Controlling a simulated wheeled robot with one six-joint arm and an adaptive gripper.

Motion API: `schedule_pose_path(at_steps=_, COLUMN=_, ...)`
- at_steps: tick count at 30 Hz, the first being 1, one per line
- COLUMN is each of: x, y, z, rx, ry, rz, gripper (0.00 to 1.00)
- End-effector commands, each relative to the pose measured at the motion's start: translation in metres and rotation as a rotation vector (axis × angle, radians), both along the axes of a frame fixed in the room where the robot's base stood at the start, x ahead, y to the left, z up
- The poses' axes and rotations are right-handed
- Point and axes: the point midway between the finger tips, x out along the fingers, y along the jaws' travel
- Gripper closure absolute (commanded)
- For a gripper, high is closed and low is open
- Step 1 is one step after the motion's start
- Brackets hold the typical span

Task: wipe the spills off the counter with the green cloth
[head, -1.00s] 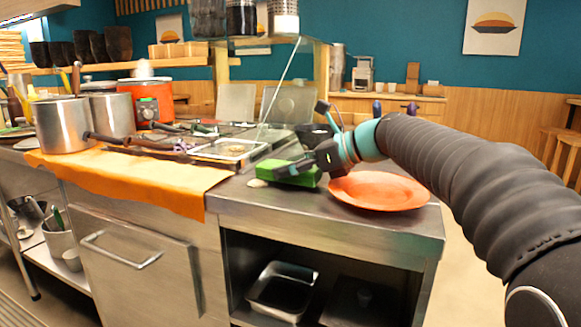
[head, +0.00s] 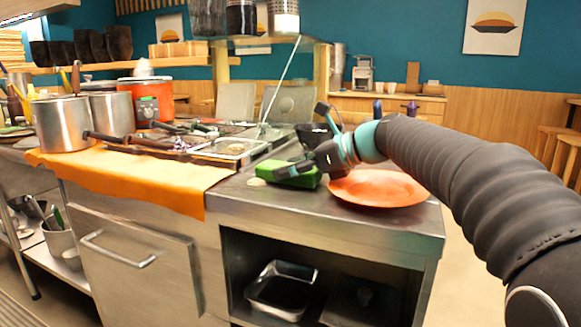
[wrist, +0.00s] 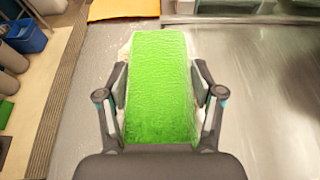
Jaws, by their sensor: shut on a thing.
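The green cloth (head: 297,175) is a thick, block-like green piece on the steel counter (head: 300,215). My gripper (head: 296,172) is shut on it from the right side in the head view. In the wrist view the cloth (wrist: 160,85) fills the middle, between the two fingers of my gripper (wrist: 160,90). A pale spill (head: 257,182) shows on the counter just left of the cloth. In the wrist view a whitish edge shows along the cloth's sides; what lies under the cloth is hidden.
An orange plate (head: 378,188) sits just right of my gripper. An orange cloth (head: 130,178) hangs over the counter's front at left. Bare counter lies in front of the cloth.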

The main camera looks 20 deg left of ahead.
Motion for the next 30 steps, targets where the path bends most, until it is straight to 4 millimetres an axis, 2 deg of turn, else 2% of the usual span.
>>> schedule_pose_path(at_steps=14, x=0.002, y=0.0, z=-0.004, rx=-0.001, ry=0.002, rz=-0.001, gripper=0.61)
schedule_pose_path(at_steps=30, x=0.033, y=-0.002, z=-0.002, rx=-0.001, ry=0.002, rz=-0.001, gripper=0.61)
